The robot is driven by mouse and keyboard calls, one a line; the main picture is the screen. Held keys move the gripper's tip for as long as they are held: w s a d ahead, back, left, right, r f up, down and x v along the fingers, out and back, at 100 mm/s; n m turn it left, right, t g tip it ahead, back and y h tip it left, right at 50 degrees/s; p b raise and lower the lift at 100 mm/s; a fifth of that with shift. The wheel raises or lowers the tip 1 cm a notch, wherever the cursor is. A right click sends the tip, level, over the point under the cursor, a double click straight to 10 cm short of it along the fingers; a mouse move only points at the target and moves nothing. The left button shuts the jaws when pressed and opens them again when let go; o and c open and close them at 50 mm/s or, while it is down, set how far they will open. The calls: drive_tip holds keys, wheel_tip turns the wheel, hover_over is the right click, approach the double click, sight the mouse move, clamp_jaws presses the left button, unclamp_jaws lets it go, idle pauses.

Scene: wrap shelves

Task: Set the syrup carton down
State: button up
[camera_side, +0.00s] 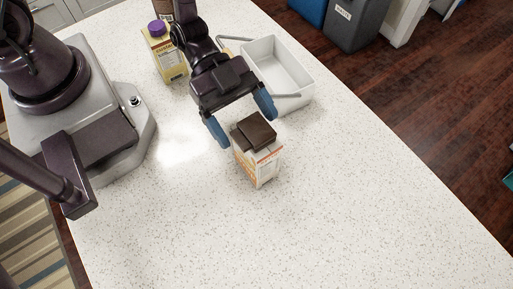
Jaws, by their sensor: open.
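The syrup carton, which I take to be the white and orange carton with a dark brown top (261,164), stands on the white speckled counter (350,220) near the middle of the view. My gripper (241,122) is open, with its blue fingertips apart. The fingertips are around or just behind the carton's top; I cannot tell whether either touches it. The carton looks upright, and its label is too small to read.
A yellow carton with a purple cap (168,55) stands at the back left. A white basket with a handle (302,97) sits behind and right of my gripper. The counter's front and right areas are clear.

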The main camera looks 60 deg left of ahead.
drive_tip(key=shift+x, duration=1.05)
clamp_jaws()
drive_tip(key=shift+r, duration=0.1)
